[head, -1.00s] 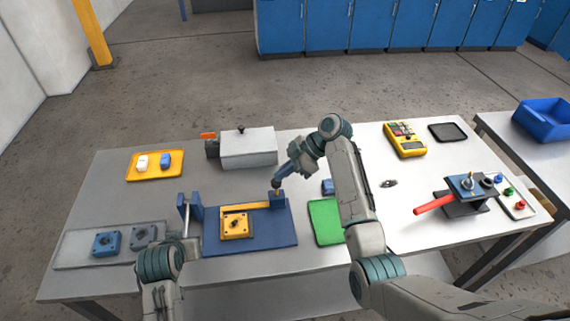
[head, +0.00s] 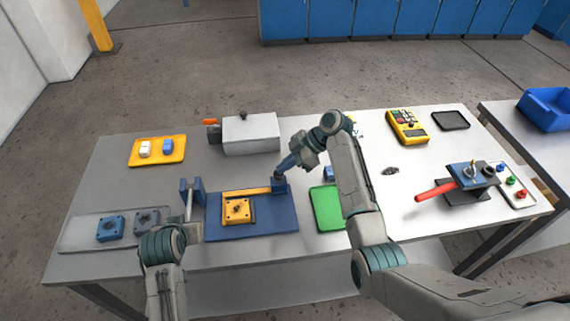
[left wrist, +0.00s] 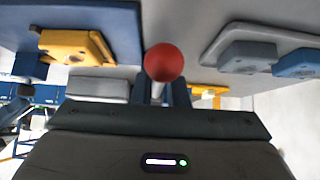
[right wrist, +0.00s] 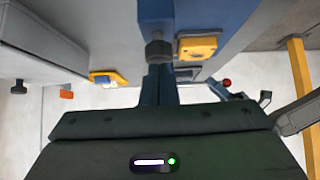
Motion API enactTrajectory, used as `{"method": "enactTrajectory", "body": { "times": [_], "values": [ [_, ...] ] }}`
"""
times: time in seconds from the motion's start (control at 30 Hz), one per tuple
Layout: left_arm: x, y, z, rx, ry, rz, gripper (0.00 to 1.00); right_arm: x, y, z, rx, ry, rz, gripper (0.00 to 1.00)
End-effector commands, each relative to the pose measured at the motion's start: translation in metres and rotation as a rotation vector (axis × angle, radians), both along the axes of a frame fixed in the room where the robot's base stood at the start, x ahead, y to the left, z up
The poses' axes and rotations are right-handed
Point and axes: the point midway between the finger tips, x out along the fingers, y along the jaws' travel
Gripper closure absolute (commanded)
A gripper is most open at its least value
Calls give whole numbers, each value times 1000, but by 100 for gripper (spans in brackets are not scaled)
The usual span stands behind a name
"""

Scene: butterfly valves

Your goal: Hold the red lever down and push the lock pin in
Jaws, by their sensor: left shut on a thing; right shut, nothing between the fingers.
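The clamp fixture is a blue plate (head: 262,224) with a yellow block (head: 237,210) under a yellow bar. The lever's silver rod (head: 189,204) stands by a blue bracket; its red ball knob (left wrist: 164,63) shows in the left wrist view. My left gripper (left wrist: 163,92) is shut on the lever by the knob; my wrist hides this grip in the head view. The lock pin's dark knob (right wrist: 158,50) sits close on a blue post (head: 279,187). My right gripper (head: 280,176) is shut and empty, its fingertips at the knob, seemingly touching it.
A grey tray with blue and grey blocks (head: 109,229) is at the left. A yellow tray (head: 177,158) and grey box (head: 250,135) are behind. A green mat (head: 326,210) lies right of the plate. A red-handled valve (head: 437,190) stands further right.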

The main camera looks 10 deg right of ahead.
Motion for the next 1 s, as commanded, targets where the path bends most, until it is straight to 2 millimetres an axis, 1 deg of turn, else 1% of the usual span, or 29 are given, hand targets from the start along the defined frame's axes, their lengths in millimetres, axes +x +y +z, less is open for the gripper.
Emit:
{"method": "enactTrajectory", "body": {
  "times": [0.03,0.13,0.17,0.33,0.4,0.5,0.6,0.7,0.83,1.0],
  "values": [
    [-1,0,-3,-1,4,-1,100,-3,-1,-5,-4,13,1,100],
    [-1,0,-3,-1,6,-1,100,-3,-1,3,-4,9,2,100],
    [-1,0,-3,-1,6,-1,100,-3,-1,8,-3,8,2,100],
    [-1,0,-4,-1,7,-1,100,-2,-3,45,-2,-4,0,100],
    [-1,0,-4,-1,7,-1,100,-1,-18,56,-4,-4,-3,100],
    [-1,0,-4,0,8,0,100,-1,-35,73,-3,-4,-2,100],
    [-1,0,-4,0,8,0,100,-1,-49,88,-3,-4,-1,100],
    [-1,0,-4,-1,8,-1,100,-2,-60,99,-1,-3,-1,100],
    [-1,0,-4,-1,8,-1,100,-2,-68,108,0,-3,0,100],
    [-1,0,-4,-1,8,-1,100,-2,-71,112,0,-3,0,100]
  ]
}}
